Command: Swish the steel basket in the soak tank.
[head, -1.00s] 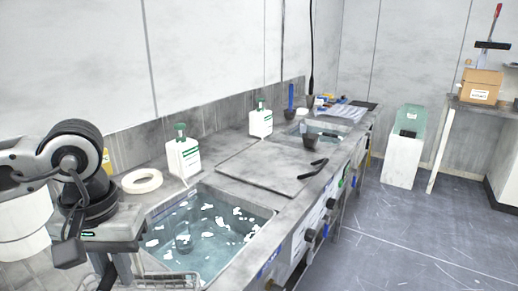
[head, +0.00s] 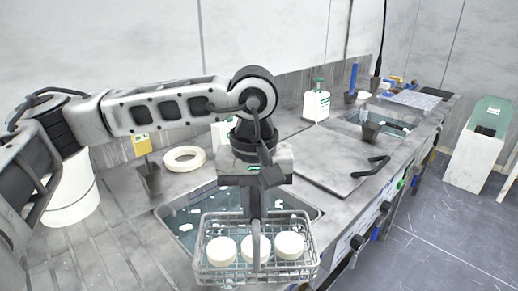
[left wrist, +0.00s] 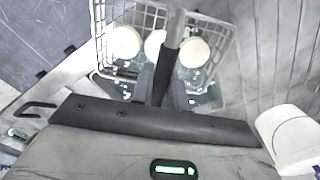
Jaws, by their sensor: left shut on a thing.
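The steel basket (head: 312,262) is a wire basket with several white round pucks (head: 289,245) in it. My left gripper (head: 256,212) is shut on its upright handle (head: 265,245) from above. The basket hangs level in front of and over the near part of the soak tank (head: 165,216), a sunken basin of water with white foam patches. It hides much of the tank; I cannot tell its exact height above the water. In the left wrist view the basket (left wrist: 97,42) hangs at the gripper's fingers (left wrist: 165,75). My right gripper is not in view.
A white tape-like ring (head: 184,158), a dark cup (head: 150,178) and a white bucket (head: 72,190) stand left of the tank. A flat cover (head: 335,170) with a black handle lies right of it. A white bottle (head: 317,103) and a second basin (head: 365,120) are farther back.

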